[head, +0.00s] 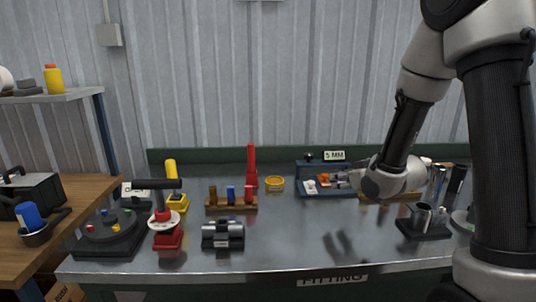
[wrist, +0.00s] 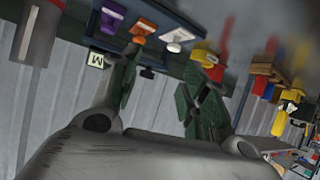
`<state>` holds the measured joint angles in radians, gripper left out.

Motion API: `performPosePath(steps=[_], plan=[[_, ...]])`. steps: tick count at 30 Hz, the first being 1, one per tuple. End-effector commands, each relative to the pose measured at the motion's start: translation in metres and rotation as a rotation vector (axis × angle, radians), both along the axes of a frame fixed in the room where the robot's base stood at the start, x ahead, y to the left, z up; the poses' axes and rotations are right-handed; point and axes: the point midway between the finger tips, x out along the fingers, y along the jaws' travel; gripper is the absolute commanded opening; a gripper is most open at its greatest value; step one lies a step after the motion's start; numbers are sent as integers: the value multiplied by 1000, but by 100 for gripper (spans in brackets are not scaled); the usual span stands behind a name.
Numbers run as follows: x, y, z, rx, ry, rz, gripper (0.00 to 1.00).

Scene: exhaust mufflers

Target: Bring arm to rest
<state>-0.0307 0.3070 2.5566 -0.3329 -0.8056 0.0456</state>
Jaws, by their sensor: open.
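My arm reaches in from the right in the head view. My gripper (head: 345,180) hovers over or in front of the blue tray (head: 345,190) at the back right of the metal bench (head: 285,235). In the tilted wrist view my gripper (wrist: 160,78) shows two dark green fingers spread apart, with nothing between them. Purple, orange and white pieces (wrist: 174,38) show past the fingertips. I cannot tell the exact gap between the fingers and the tray.
Left of the tray are a yellow ring (head: 275,184), a red upright tool (head: 251,168) and a wooden rack (head: 231,203). A silver muffler part (head: 222,235) sits at the front. A dark block with metal tubes (head: 424,224) stands at right. The bench's middle front is clear.

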Motion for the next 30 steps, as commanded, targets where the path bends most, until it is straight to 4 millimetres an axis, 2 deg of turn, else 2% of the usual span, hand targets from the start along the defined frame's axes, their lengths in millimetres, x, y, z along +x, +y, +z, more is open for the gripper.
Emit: performPosePath(steps=[1, 5, 8, 10, 13, 18, 21, 25, 30], plan=[[-6, -11, 20, -28, 19, -30, 45], [-43, -42, 58, -94, 136, -129, 45], [-85, -62, 83, -119, 236, -202, 45], [-120, -72, 99, -125, 309, -246, 45], [-176, -81, 117, -118, 416, -296, 45], [-266, -82, 133, -86, 577, -334, 45], [-302, -79, 136, -72, 642, -337, 45], [-326, -76, 137, -64, 688, -336, 45], [-331, -75, 137, -64, 699, -335, 45]])
